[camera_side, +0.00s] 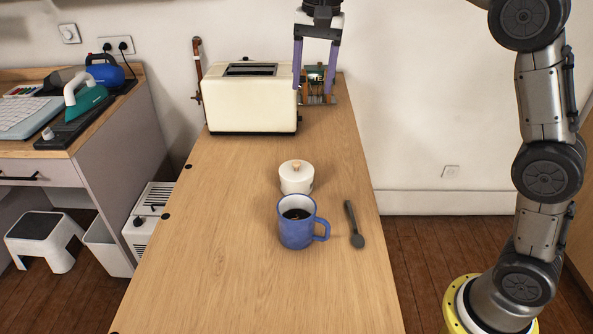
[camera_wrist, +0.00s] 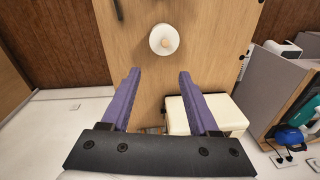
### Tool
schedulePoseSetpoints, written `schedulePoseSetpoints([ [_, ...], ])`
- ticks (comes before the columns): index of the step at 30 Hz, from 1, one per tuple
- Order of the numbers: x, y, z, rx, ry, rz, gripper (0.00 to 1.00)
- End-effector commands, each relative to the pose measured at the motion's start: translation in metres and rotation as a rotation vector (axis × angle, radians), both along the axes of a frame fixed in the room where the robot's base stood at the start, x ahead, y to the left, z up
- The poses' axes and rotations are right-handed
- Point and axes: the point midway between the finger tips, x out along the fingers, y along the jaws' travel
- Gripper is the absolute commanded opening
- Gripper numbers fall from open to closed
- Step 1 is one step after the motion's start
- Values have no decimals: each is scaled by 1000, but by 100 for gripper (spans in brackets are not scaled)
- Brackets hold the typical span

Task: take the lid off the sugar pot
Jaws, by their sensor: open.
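The sugar pot (camera_side: 296,181) is a small white round pot on the wooden counter, behind the blue mug. Its white lid (camera_side: 296,168) sits on top and has a light wooden knob (camera_side: 296,163). In the wrist view the lid (camera_wrist: 157,41) shows from above, with its knob (camera_wrist: 165,43), beyond my fingertips. My gripper (camera_side: 316,88) is open and empty, pointing down, high near the back of the counter beside the toaster. Its two purple fingers (camera_wrist: 160,75) are spread apart in the wrist view, and it is clear of the pot.
A blue mug (camera_side: 297,234) of dark liquid stands just in front of the pot. A dark spoon (camera_side: 354,225) lies to the right. A cream toaster (camera_side: 250,105) and a small rack-like object (camera_side: 325,98) stand at the back. The counter's left front (camera_side: 205,260) is clear.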

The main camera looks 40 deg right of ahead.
Motion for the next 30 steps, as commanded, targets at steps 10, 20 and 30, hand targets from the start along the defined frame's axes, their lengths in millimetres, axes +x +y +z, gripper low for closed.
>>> schedulePoseSetpoints([
  [10,37,10,-66,-8,107,19,61],
  [20,36,10,-122,-8,109,21,61],
  [30,36,10,-152,-8,106,21,61],
])
